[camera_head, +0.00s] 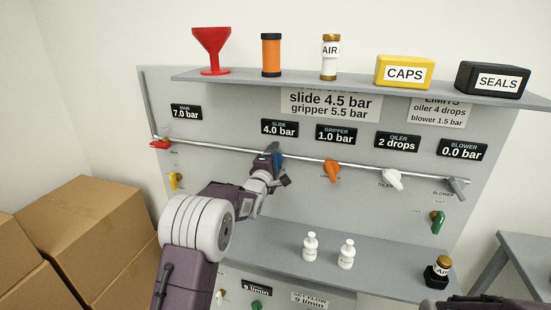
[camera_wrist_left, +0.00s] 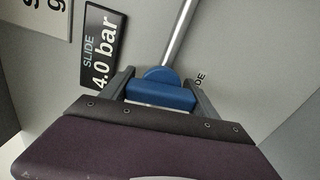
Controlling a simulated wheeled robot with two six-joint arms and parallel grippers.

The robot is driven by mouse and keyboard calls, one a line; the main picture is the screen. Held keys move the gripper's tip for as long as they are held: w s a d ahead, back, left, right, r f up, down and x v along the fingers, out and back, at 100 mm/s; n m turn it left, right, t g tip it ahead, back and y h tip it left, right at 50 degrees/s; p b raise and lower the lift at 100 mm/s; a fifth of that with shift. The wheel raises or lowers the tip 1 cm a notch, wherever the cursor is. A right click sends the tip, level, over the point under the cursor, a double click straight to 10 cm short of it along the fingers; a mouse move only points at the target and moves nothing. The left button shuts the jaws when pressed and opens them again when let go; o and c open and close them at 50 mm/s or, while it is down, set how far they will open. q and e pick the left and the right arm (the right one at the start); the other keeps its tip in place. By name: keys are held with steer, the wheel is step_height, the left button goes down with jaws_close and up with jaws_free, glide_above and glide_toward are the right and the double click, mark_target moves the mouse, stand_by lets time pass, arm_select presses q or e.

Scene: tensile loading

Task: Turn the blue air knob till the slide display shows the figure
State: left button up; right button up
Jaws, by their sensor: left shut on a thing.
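The blue air knob (camera_wrist_left: 162,94) sits on the grey pipe below the slide display, and its blue edge also shows in the head view (camera_head: 279,158). My left gripper (camera_head: 272,160) is shut on the blue knob, with one finger on each side of it in the left wrist view. The slide display (camera_head: 280,128) reads 4.0 bar; it also shows in the left wrist view (camera_wrist_left: 101,48). A sign (camera_head: 330,103) above it reads slide 4.5 bar and gripper 5.5 bar; its top line is partly hidden by the shelf. My right gripper is not seen.
Along the pipe (camera_head: 215,147) sit a red handle (camera_head: 160,144), an orange knob (camera_head: 331,171) and a white knob (camera_head: 392,179). White bottles (camera_head: 310,247) stand on the lower shelf (camera_head: 265,240). Cardboard boxes (camera_head: 95,220) are at the left.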

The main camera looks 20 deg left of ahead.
arm_select(q)
steer(key=shift+f+n, duration=0.15)
steer(key=shift+n, duration=0.45)
steer(key=o, duration=1.4)
steer(key=shift+c, duration=0.2)
steer(key=s, duration=0.9)
steer(key=shift+a, duration=0.2)
steer(key=shift+s+d, duration=0.1)
